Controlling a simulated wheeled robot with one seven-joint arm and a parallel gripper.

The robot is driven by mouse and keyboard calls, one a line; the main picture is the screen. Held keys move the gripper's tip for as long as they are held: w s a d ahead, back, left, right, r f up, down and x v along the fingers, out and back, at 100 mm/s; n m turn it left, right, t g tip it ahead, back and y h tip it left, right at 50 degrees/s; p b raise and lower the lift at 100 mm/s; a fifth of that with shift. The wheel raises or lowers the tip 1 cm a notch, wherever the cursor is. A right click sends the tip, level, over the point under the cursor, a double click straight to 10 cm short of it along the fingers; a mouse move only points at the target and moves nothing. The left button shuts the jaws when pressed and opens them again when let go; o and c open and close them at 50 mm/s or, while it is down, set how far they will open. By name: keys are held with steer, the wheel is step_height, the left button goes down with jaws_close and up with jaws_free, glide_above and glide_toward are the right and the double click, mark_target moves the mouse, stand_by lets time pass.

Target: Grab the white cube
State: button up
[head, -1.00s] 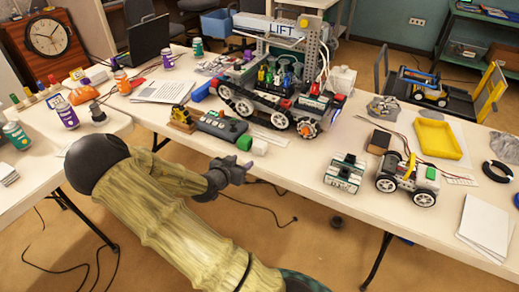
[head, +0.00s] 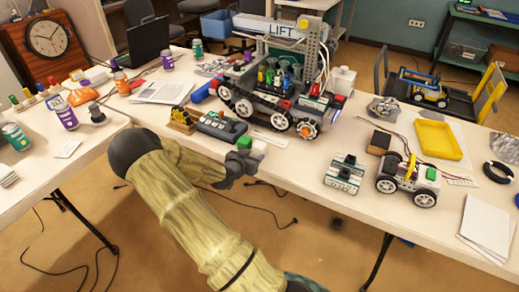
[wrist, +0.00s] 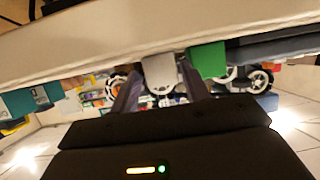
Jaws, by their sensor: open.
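The white cube (head: 258,149) sits near the front edge of the table, right beside a green cube (head: 245,142). My gripper (head: 249,160) is at the table edge just in front of them and partly hides the white cube. In the wrist view, which looks upside down, the white cube (wrist: 160,75) shows between the two dark fingers, with a gap beside it. The green cube (wrist: 208,60) is just outside the right finger there. My gripper is open. I cannot tell how far the fingers reach around the cube.
A control box (head: 219,126) with a joystick lies behind and left of the cubes. A large wheeled robot (head: 275,95) stands behind them. To the right are a small green-and-white module (head: 343,175) and a small wheeled car (head: 407,180). The table edge (head: 300,182) is close.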

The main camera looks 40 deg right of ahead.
steer(key=x, duration=0.2)
steer(key=shift+w+d+f, duration=0.1)
steer(key=shift+d+f, duration=0.1)
steer(key=shift+d, duration=0.1)
steer(key=shift+a, duration=0.1)
steer(key=shift+c, duration=0.5)
steer(key=c, duration=0.5)
